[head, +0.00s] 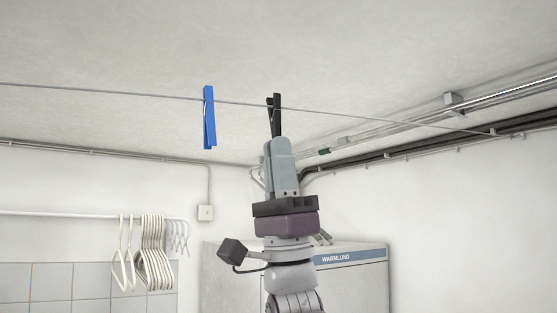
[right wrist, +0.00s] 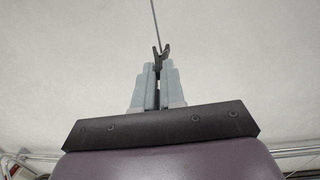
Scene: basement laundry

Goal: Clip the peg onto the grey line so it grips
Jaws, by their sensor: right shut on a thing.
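A black peg (head: 275,117) is held upright in the tips of my right gripper (head: 279,142), which is shut on its lower end. In the right wrist view the peg (right wrist: 162,53) shows two spread prongs above the fingertips (right wrist: 157,72). The thin grey line (head: 370,118) runs across the head view and passes at the peg's upper part. In the right wrist view the line (right wrist: 155,22) comes down from the top to the prongs. I cannot tell for sure that it lies between them. My left gripper is not in view.
A blue peg (head: 209,118) hangs on the line, left of the black peg. Pipes (head: 450,103) run along the ceiling at right. White hangers (head: 152,252) hang on a rail at lower left. A white appliance (head: 355,275) stands behind my arm.

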